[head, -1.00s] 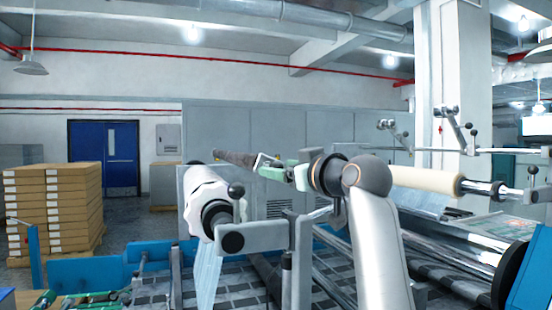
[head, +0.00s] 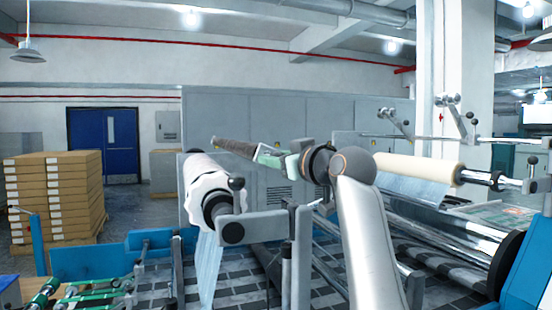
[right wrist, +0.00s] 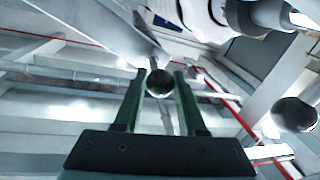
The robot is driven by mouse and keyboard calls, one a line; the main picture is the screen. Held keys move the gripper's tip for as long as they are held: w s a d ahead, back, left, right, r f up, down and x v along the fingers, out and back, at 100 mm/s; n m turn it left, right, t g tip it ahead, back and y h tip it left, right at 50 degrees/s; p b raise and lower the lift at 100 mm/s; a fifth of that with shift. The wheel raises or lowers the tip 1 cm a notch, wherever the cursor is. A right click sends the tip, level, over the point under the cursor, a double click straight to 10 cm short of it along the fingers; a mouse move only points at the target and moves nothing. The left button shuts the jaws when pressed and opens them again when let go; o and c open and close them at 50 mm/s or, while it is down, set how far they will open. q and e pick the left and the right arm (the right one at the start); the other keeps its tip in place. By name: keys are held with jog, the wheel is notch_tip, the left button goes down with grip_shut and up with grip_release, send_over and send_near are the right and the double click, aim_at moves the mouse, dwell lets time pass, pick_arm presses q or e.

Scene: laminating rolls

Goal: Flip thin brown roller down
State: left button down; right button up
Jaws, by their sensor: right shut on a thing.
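The thin brown roller (head: 233,147) shows in the head view as a dark brown bar, slanting from upper left down to my right gripper. My right gripper (head: 272,156) has green fingers, seen from behind at the bar's near end. In the right wrist view, my right gripper (right wrist: 158,88) has a round black knob (right wrist: 159,83) between its fingertips and is shut on it. How the knob joins the roller is hidden. My left gripper is not in view.
A white roll (head: 205,180) on a dark shaft stands left of my right arm, with a black-knobbed lever (head: 237,190) close by. A cream roll (head: 420,168) lies to the right. Stacked boxes (head: 55,195) stand far left.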

grip_shut()
dwell(0.8)
